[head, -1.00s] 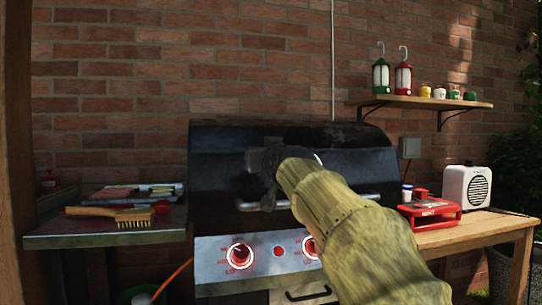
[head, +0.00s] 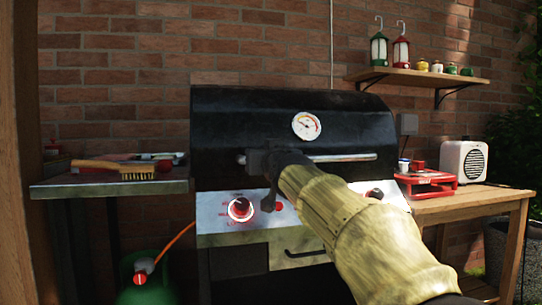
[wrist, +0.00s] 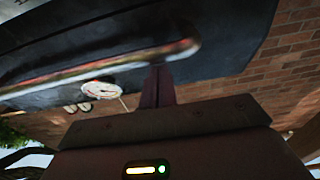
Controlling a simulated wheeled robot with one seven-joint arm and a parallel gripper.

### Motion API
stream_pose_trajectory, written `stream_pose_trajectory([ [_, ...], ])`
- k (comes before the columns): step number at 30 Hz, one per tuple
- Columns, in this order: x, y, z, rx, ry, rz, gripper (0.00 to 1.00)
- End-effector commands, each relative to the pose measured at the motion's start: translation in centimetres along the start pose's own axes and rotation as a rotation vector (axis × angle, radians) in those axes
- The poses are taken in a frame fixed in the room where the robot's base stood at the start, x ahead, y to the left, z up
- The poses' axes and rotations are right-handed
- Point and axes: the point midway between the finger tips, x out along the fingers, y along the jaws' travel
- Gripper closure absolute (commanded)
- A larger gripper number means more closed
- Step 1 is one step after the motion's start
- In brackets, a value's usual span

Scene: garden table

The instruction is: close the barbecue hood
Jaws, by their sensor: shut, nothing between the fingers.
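The barbecue hood (head: 235,120) is black with a round thermometer (head: 306,125) and a metal handle bar (head: 345,158). It is down, its lower edge at the control panel, with no gap visible. My gripper (head: 264,165) is in front of the left part of the handle, at about its height, and hides that part. In the wrist view the shut, empty fingers (wrist: 160,85) point toward the hood (wrist: 215,45), beside the blurred handle (wrist: 105,65). I cannot tell whether they touch it.
The control panel (head: 218,221) with red knobs is below the hood. A side shelf (head: 85,188) with a brush (head: 125,168) is left. A wooden table (head: 480,200) with a red case (head: 428,184) and white radio (head: 464,160) is right. A green gas bottle (head: 155,287) stands below.

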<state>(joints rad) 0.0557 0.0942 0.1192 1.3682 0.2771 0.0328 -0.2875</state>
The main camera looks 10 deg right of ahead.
Motion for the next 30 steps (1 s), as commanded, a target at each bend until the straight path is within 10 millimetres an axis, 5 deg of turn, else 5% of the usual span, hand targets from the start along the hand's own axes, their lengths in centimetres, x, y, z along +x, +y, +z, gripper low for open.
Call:
stream_pose_trajectory([
  [1,0.5,0.1,2.5,0.001,-0.052,-0.003,1.0],
  [14,0.6,0.3,2.4,0.0,-0.052,0.001,1.0],
  [30,-0.1,-0.1,-3.6,-0.002,-0.008,-0.002,1.0],
])
